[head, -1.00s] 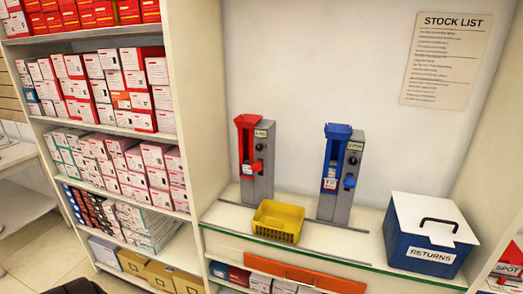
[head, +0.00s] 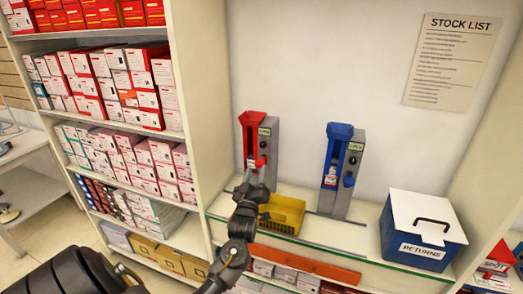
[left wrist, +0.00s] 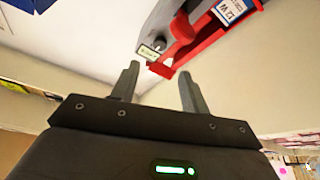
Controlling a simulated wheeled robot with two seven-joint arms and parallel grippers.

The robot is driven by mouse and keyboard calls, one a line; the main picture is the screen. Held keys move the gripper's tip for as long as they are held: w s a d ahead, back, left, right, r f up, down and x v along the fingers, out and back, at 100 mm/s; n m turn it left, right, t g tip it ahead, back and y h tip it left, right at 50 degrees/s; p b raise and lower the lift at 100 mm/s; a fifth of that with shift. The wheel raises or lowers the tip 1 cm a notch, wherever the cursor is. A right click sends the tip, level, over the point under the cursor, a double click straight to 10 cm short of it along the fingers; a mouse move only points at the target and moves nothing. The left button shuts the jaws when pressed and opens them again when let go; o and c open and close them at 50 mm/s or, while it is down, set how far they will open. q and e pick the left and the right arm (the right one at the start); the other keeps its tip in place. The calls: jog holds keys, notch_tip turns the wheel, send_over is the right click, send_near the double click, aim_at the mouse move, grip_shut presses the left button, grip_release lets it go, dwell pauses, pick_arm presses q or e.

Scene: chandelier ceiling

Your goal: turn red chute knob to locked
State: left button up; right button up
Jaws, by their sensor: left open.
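The red chute (head: 247,122) stands on a grey upright unit on the shelf, left of the blue chute (head: 337,150). Its red knob (head: 260,162) is on the right of the unit's front, below a small dark round part. My left gripper (head: 251,183) is just below and in front of the red chute, apart from the knob. In the left wrist view, the open, empty fingers of my left gripper (left wrist: 158,75) point toward the red chute (left wrist: 208,48), which appears tilted above them. The knob's exact setting is too small to tell. My right gripper is not in view.
A yellow tray (head: 283,215) sits in front of the chutes, close to my left forearm. A blue box with a white lid (head: 420,232) stands at right. Shelves of boxes (head: 118,90) and a cream side panel (head: 208,120) stand on the left.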

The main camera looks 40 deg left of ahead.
aim_at(262, 145)
pick_arm(q)
jog(key=p+x, duration=0.1)
jog(key=x, duration=0.2)
jog(key=p+x, duration=0.1)
jog(key=x, duration=0.2)
jog(key=p+x, duration=0.1)
jog(key=x, duration=0.2)
jog(key=shift+w+r, duration=0.1)
jog(key=shift+r, duration=0.25)
jog(key=shift+w+a+r, duration=0.1)
jog(key=shift+w+a, duration=0.3)
jog(key=shift+w, duration=0.2)
jog(key=shift+c, duration=0.3)
jog(key=c, duration=0.9)
